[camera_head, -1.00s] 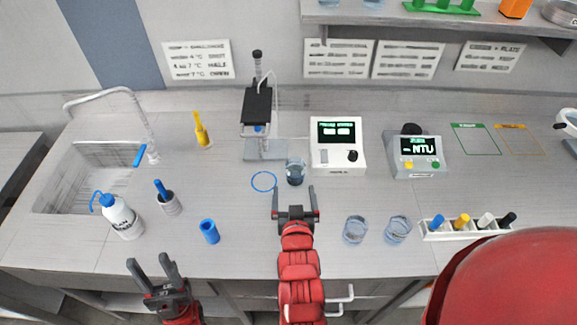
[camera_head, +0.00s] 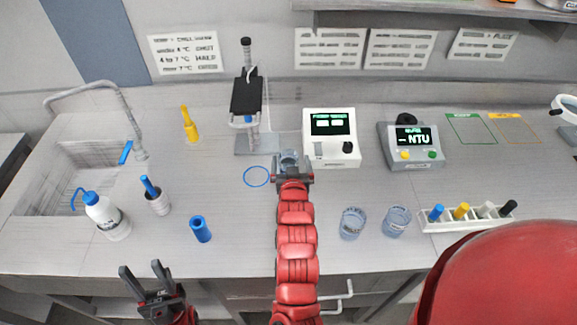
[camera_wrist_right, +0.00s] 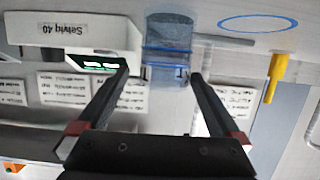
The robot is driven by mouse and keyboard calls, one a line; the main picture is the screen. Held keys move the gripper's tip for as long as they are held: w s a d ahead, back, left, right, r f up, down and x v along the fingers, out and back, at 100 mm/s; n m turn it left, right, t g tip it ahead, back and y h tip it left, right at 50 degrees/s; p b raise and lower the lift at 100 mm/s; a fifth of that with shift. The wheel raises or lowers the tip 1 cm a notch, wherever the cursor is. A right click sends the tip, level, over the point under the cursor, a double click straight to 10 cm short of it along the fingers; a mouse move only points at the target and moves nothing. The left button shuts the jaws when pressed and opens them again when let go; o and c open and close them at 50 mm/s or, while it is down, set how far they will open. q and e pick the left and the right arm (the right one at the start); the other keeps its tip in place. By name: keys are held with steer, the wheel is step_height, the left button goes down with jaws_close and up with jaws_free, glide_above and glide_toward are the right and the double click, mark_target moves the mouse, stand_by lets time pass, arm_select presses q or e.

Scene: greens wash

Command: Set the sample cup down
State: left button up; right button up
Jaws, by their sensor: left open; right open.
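The sample cup (camera_head: 288,157), a clear glass with bluish liquid, stands on the counter just right of a blue ring mark (camera_head: 256,176). In the right wrist view the cup (camera_wrist_right: 168,50) shows just beyond the fingertips. My right gripper (camera_wrist_right: 160,75) is open, with one finger toward each side of the cup; I cannot tell if they touch it. In the head view my right gripper (camera_head: 291,170) partly hides the cup. The ring (camera_wrist_right: 258,22) is empty. My left gripper (camera_head: 141,270) is open and empty at the counter's front edge.
A stand with a black head (camera_head: 246,97) is behind the ring. A white meter (camera_head: 332,140) stands right of the cup. Two more glasses (camera_head: 352,223) (camera_head: 396,221) and a vial rack (camera_head: 465,217) are front right. A blue cylinder (camera_head: 201,229) is front left.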

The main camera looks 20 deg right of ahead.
mark_target(288, 153)
steer(key=shift+w+d+p, duration=0.1)
steer(key=shift+w+p, duration=0.35)
steer(key=shift+w, duration=0.05)
steer(key=p+x, duration=0.1)
steer(key=x, duration=0.2)
steer(key=shift+w+f, duration=0.3)
steer(key=shift+w, duration=0.25)
jaws_close()
steer(key=shift+r, duration=0.1)
